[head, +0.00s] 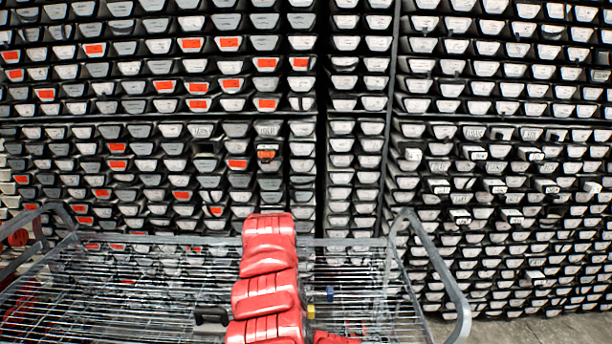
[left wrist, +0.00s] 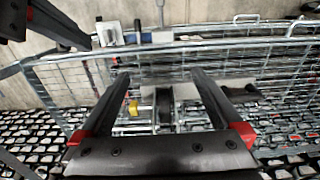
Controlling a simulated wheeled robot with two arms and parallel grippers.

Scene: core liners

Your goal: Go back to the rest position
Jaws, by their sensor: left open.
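My left gripper (left wrist: 160,75) shows in the left wrist view. Its two dark fingers, red at the base, stand wide apart with nothing between them. Beyond the fingers is a wire cart (left wrist: 270,78). I do not make out my left gripper in the head view. My right gripper is in neither view. In the head view the wire cart (head: 130,283) stands in front of a tall rack of core liners (head: 345,160). Many liner ends are pale or grey, and several are orange-red.
Red segmented shapes (head: 265,295) rise in the middle of the head view before the cart; I cannot tell what they are. Small yellow (head: 310,311) and blue (head: 330,293) items show low at the cart. Several liners stick out at the right. Bare floor (head: 545,330) shows at the lower right.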

